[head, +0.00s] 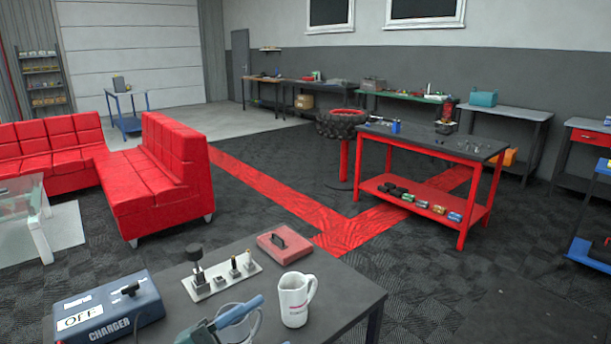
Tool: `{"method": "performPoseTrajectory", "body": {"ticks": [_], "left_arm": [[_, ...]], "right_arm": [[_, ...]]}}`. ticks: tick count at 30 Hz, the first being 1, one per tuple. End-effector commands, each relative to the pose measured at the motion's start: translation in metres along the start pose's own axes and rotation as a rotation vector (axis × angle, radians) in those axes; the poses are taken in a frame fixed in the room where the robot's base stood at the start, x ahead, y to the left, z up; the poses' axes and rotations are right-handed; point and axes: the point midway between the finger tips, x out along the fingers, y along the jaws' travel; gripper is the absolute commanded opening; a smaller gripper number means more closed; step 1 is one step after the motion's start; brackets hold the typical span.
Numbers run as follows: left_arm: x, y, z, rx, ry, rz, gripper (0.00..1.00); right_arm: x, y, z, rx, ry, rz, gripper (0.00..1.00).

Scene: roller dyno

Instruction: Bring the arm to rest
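Neither of my arms and neither of my grippers shows in the head view, so their pose and opening cannot be seen. The near dark table (345,288) carries a blue charger box (112,308) with an "OFF" label and a black knob at left. A light metal plate (222,282) with a black-knobbed lever and small posts stands behind the middle. A white mug (296,298) stands upright at right. A blue-handled tool (238,312) lies at the front, partly cut off.
A red sofa (160,180) and a glass table (22,200) stand at left. A red-framed workbench (430,145) with small items stands at right, beside a tyre on a red stand (343,125). Benches line the back wall. Dark floor between near table and workbench is clear.

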Motion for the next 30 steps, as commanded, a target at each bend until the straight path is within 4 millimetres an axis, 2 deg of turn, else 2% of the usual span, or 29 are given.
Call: {"method": "performPoseTrajectory", "body": {"ticks": [1, 4, 6, 9, 13, 16, 19, 30], "left_arm": [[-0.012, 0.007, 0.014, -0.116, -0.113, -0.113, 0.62], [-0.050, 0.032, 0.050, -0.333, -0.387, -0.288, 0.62], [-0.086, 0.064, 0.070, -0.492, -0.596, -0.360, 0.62], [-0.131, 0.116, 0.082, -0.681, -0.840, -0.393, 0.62], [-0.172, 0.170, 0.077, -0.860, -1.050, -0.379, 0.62], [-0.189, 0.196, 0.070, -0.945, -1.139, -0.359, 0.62], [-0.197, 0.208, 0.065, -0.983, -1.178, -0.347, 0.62], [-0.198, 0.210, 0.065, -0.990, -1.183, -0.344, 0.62]], "right_arm": [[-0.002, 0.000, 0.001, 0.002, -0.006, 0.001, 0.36], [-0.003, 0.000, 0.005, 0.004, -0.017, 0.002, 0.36], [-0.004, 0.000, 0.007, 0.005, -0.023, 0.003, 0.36], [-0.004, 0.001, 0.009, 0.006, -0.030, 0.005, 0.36], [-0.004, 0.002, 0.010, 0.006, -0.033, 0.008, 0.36], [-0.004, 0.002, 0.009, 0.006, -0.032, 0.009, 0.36], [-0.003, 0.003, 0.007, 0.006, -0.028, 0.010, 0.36], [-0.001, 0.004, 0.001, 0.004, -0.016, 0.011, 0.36]]}}
